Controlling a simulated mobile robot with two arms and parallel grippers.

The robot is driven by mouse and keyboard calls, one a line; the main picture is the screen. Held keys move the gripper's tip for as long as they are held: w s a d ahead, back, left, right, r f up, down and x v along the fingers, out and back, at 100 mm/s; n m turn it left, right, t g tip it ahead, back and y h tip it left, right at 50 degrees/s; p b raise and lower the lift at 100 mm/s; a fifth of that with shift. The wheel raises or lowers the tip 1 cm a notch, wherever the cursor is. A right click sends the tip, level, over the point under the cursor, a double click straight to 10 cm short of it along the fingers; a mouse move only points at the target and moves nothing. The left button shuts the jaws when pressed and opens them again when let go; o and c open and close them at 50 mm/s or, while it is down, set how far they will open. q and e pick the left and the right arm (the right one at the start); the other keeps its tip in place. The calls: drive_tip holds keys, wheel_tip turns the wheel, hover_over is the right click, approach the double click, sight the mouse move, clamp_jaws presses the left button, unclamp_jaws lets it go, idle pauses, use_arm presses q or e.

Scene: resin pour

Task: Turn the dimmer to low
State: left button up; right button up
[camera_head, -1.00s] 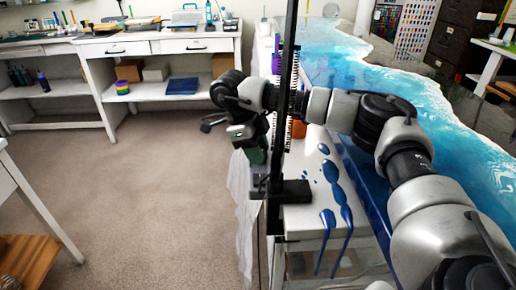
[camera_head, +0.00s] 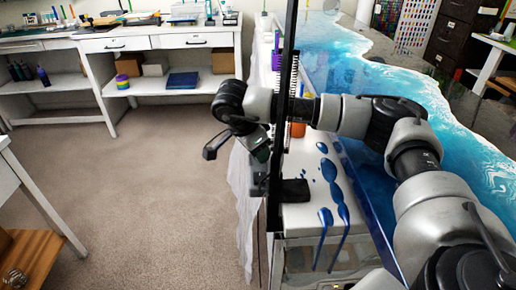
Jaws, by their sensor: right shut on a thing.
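My right arm comes in from the right and bends down over the left edge of the white resin-stained table (camera_head: 300,212). My right gripper (camera_head: 262,153) points down at its end, beside a dark upright post (camera_head: 289,60). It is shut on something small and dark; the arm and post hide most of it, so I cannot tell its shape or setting. I cannot make out a dimmer anywhere. My left gripper is not in view.
The blue and white resin table (camera_head: 345,50) runs along the right. Blue resin drips (camera_head: 334,190) run over the white table's front. A white workbench with shelves (camera_head: 160,45) stands at the back left. The carpet between is clear.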

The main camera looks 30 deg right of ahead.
drive_tip(key=shift+n+t, duration=0.3)
drive_tip(key=shift+n, duration=0.6)
drive_tip(key=o, duration=0.6)
drive_tip(key=shift+o, duration=0.2)
drive_tip(key=shift+r, duration=0.15)
